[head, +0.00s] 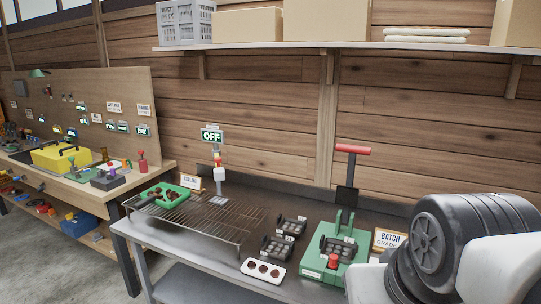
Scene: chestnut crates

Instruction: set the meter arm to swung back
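A green bench device (322,272) stands on the right part of the dark table, with two upright green lugs (345,222) on it. A lever with a red crossbar handle (353,149) and a dark shaft (347,194) stands up behind the lugs; it looks like the meter arm, but no label confirms this. Its foot is hidden behind the device. A red knob (333,261) sits at the front of the device. My arm fills the lower right corner, and my gripper's fingers do not show.
Dark moulds (291,226), a white tray with brown pieces (263,269), a wire rack (215,220) and a green tray (171,191) lie to the left. A "BATCH GRADE" sign (389,240) stands right of the device. A post bears a lit "OFF" sign (212,136). A shelf (330,45) runs above.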

